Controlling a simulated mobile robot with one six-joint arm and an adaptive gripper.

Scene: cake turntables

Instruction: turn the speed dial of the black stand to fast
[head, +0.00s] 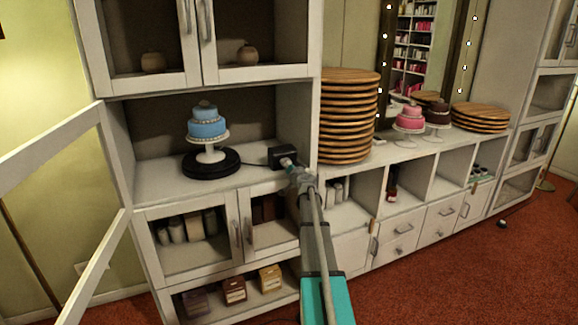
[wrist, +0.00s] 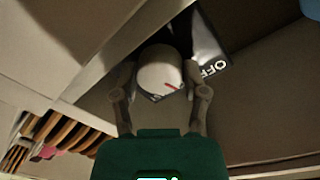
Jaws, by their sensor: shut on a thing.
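The black stand (head: 211,165) is a round turntable on the cabinet shelf, with a blue tiered cake (head: 207,124) on a white pedestal on top. Its black control box (head: 283,156) sits to the right on the same shelf. In the wrist view the white speed dial (wrist: 158,70) has a red mark on its lower right part. The word OFF (wrist: 215,68) is printed on the box to its right; other labels are hidden. My gripper (head: 293,166) is at the front of the box. Its fingers (wrist: 161,85) are on both sides of the dial, shut on it.
The cabinet's right side post (head: 312,130) stands close to the box and my arm. An open glass door (head: 50,150) swings out at the left. A stack of wooden boards (head: 348,125) and pink and brown cakes stand on the counter at the right.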

